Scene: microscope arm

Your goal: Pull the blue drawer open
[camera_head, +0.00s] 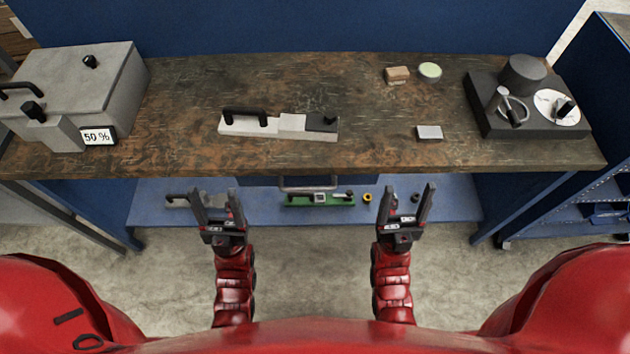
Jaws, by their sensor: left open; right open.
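The blue drawer (308,181) is just under the front edge of the tabletop, near the middle. Most of it is hidden beneath the tabletop. Its grey bar handle (308,190) sticks out toward me. My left gripper (213,191) is open and empty, to the left of the handle and apart from it. My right gripper (409,187) is open and empty, to the right of the handle and apart from it. Both grippers point away from me, toward the bench.
The wooden tabletop (380,155) holds a grey box (85,75), a block with a black handle (263,125) and a dark device (490,115). A lower blue shelf (275,217) carries a green board (300,204) and small parts. Floor in front is clear.

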